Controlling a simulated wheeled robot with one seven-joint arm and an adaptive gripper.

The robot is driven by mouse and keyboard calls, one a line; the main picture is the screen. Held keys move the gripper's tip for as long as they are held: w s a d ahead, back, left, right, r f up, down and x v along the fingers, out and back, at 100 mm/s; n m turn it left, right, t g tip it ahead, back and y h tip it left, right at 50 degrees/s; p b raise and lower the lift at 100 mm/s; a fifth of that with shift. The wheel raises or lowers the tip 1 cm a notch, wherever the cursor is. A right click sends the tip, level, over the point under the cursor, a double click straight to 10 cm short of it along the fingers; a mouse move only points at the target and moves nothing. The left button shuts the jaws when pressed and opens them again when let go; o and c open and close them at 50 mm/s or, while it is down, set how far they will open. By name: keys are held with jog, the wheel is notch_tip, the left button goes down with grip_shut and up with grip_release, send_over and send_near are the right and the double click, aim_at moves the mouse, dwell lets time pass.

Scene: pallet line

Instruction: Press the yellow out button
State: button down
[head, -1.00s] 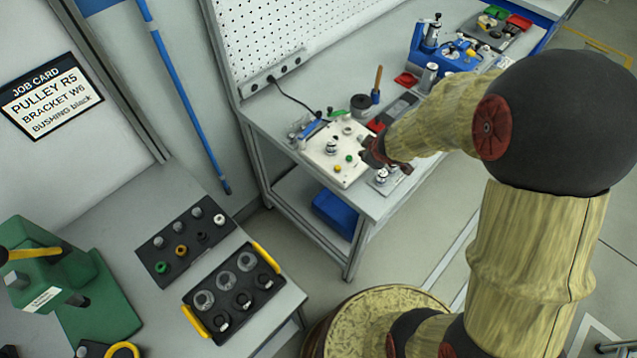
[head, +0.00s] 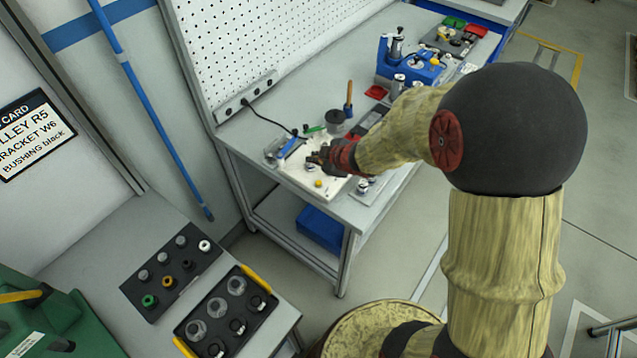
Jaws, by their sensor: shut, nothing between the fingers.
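The yellow button (head: 319,183) is a small round spot near the front of a white panel (head: 334,197) on the far bench. My gripper (head: 312,158) is shut and empty. It is over the panel, just behind the yellow button in the picture, and looks apart from it. I cannot tell its height above the panel. A small silver knob (head: 310,168) shows just below the fingertips. My gripper and wrist hide the middle and right part of the panel; the green button there does not show now.
A blue-handled tool (head: 291,147) lies at the panel's left edge and a dark cup (head: 335,121) stands behind it. Metal parts (head: 364,186) stand to the right. A blue fixture (head: 420,70) is farther back. A dark parts tray (head: 172,272) is on the near table.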

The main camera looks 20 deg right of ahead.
aim_at(317, 184)
jog(key=shift+f+b, duration=3.8)
jog(key=shift+f, duration=0.4)
jog(key=shift+f, duration=0.35)
jog(key=shift+f+b, duration=0.6)
jog(key=shift+b, duration=0.05)
jog(key=shift+r, duration=0.1)
jog(key=shift+r+p, duration=0.9)
jog(key=shift+p, duration=0.15)
notch_tip(317, 184, up, 5)
jog(key=p, duration=0.5)
